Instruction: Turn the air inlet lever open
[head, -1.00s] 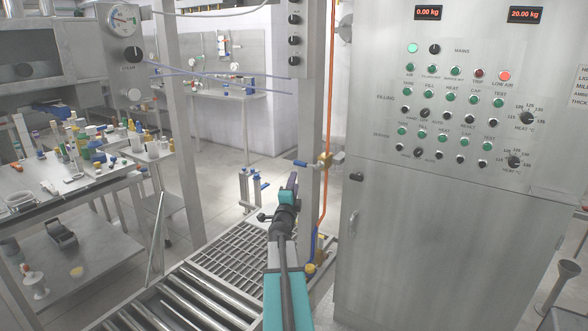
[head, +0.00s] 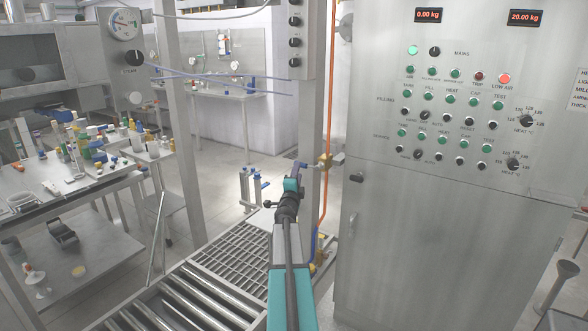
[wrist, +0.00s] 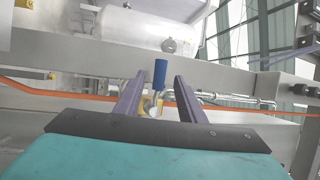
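The air inlet lever has a blue handle, which shows in the wrist view (wrist: 160,71). It points up there from a yellow valve body (wrist: 150,106), which also shows in the head view on the orange pipe (head: 325,160). My gripper (wrist: 159,82) is open, one finger on each side of the lever. The handle stands in the gap or just beyond the fingertips; I see no contact. In the head view my gripper (head: 296,172) is just left of the valve and covers most of the handle.
An orange pipe (head: 333,100) runs down beside the steel post (head: 311,120). A second blue lever (head: 314,243) sits low on it. The control cabinet (head: 440,240) stands close on the right. A roller conveyor (head: 170,305) and grating (head: 228,260) lie below.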

